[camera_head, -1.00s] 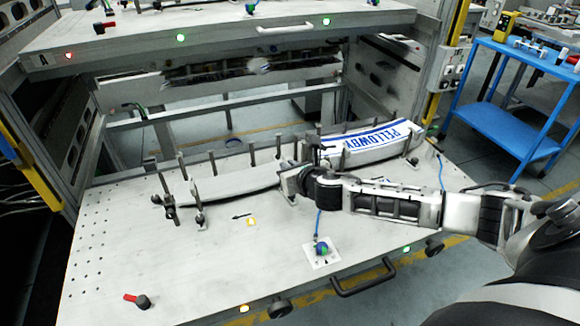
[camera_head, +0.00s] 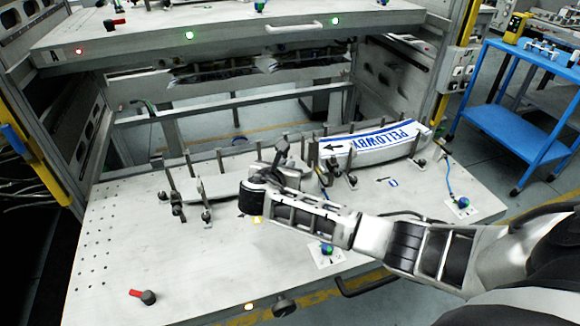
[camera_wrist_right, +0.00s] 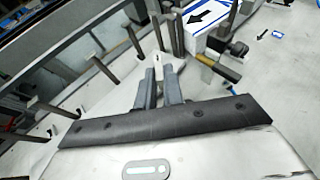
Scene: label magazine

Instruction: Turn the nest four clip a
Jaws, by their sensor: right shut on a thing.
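My right gripper (camera_head: 281,158) reaches in from the right and sits at the right end of the left curved nest (camera_head: 222,183). In the right wrist view its two fingers (camera_wrist_right: 160,82) are close together, with a small pale piece, seemingly a clip (camera_wrist_right: 158,62), between their tips. My wrist hides most of that spot in the head view. Other clips with dark knobs stand along the front edges, one on the left nest (camera_head: 206,215) and one on the right nest (camera_head: 352,181). My left gripper is not in view.
A white and blue PELLOWDY panel (camera_head: 372,142) lies on the right nest, its arrow pointing left. Several upright posts line the nests. A red-handled knob (camera_head: 147,297) stands on the bare shelf (camera_head: 120,240) at front left. A blue cart (camera_head: 520,126) is at the right.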

